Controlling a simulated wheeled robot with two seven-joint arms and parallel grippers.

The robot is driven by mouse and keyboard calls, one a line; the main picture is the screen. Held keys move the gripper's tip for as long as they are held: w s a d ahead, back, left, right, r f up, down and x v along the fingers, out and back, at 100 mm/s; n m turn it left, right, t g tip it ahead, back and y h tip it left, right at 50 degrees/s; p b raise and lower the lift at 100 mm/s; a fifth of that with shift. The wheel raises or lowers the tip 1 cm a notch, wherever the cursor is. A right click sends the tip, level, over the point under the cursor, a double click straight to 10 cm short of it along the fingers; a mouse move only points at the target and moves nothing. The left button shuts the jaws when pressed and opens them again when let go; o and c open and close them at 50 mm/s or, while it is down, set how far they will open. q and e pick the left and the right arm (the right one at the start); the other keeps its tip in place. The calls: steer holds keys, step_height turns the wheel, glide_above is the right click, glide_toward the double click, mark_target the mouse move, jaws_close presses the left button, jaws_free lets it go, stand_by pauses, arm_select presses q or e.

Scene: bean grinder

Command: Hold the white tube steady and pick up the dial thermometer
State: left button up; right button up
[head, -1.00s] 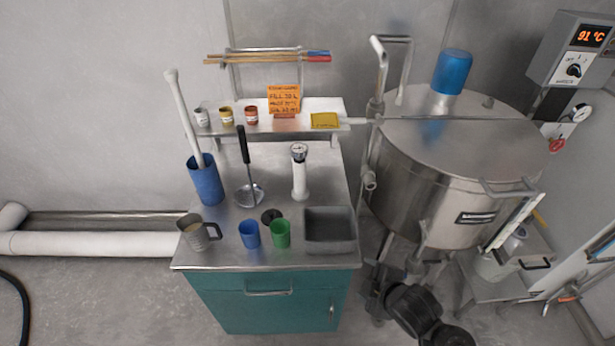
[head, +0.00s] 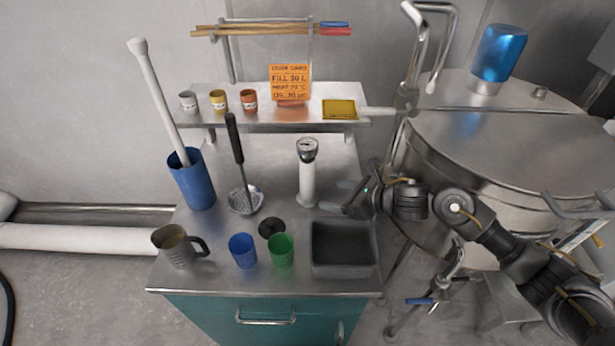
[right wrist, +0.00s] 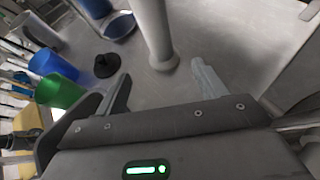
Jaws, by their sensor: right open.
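The white tube (head: 307,184) stands upright on the steel counter, with the dial thermometer (head: 308,148) seated in its top, its round face showing. In the right wrist view the tube's lower part and foot (right wrist: 155,35) show ahead of the fingers; the dial is out of that picture. My right gripper (head: 338,197) is open and empty, just right of the tube near its base, pointing left towards it. Its two fingers also show apart in the right wrist view (right wrist: 161,85). My left gripper is not in view.
A grey basin (head: 343,248) lies just below my right gripper. Blue (head: 242,250) and green cups (head: 281,250), a black lid (head: 271,227) and a ladle (head: 245,198) stand left of it. A shelf (head: 220,99) spans behind; the steel tank (head: 480,150) is at right.

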mark_target(311, 192)
steer(key=shift+w, duration=0.15)
steer(key=shift+w+a+f, duration=0.1)
steer(key=shift+f, duration=0.1)
steer(key=b+x, duration=0.4)
steer(key=x, duration=0.3)
steer(key=shift+f, duration=0.1)
steer(key=shift+b+x, duration=1.05)
steer(key=shift+b, duration=0.15)
steer(key=shift+w+a, duration=0.15)
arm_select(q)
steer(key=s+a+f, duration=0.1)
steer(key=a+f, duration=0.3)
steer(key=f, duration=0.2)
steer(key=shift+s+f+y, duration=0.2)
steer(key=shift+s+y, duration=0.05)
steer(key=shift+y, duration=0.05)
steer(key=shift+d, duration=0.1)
